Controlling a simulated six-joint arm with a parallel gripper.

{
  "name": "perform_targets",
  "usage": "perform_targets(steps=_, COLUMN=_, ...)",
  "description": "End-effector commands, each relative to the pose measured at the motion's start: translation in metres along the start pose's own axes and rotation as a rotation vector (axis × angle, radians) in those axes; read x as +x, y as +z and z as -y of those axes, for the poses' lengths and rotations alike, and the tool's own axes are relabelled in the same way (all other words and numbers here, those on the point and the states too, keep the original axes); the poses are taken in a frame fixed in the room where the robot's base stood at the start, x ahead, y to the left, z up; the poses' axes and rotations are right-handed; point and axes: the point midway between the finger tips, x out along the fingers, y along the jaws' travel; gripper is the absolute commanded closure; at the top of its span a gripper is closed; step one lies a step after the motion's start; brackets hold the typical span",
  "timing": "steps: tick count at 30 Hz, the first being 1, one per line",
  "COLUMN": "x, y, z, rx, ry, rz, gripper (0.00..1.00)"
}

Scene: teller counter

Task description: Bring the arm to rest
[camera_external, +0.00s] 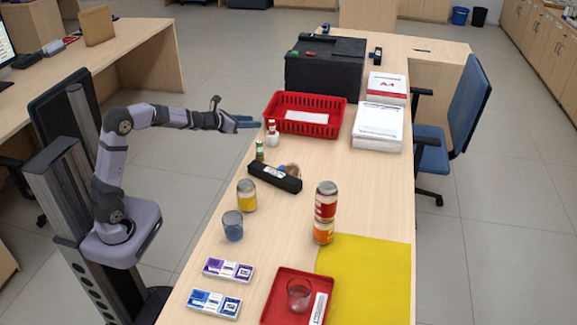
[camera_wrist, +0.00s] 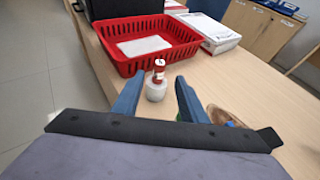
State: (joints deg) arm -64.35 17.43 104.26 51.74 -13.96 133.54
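My gripper (camera_external: 243,124) is at the end of my arm, stretched out to the right over the counter's left edge, short of the red basket. In the wrist view my gripper (camera_wrist: 158,98) shows two blue fingers spread apart with a clear gap. A small white bottle with a red top (camera_wrist: 156,82) stands on the counter beyond the fingertips, seen between them. It also shows in the external view (camera_external: 272,134), just right of the fingers. Nothing is seen held between the fingers.
A red basket (camera_external: 304,128) holds a white sheet. Nearby are a green-capped bottle (camera_external: 260,151) and a black case (camera_external: 274,177). Paper packs (camera_external: 378,124) lie at right. Air above the counter is clear.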

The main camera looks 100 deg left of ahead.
Motion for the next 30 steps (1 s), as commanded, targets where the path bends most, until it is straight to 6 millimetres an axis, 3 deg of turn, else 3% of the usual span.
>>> perform_targets(steps=8, x=0.000, y=-0.003, z=-0.003, rx=-0.224, ry=0.012, rz=-0.009, gripper=0.61)
perform_targets(steps=14, x=-0.002, y=-0.021, z=-0.023, rx=-0.652, ry=0.116, rz=-0.050, gripper=0.61)
perform_targets(steps=17, x=-0.005, y=-0.039, z=-0.037, rx=-0.926, ry=0.206, rz=-0.067, gripper=0.61)
perform_targets(steps=20, x=-0.013, y=-0.070, z=-0.049, rx=-1.214, ry=0.321, rz=-0.086, gripper=0.61)
perform_targets(steps=25, x=-0.037, y=-0.143, z=-0.061, rx=-1.706, ry=0.593, rz=-0.098, gripper=0.61)
perform_targets(steps=30, x=-0.089, y=-0.228, z=-0.056, rx=-2.171, ry=0.983, rz=-0.039, gripper=0.61)
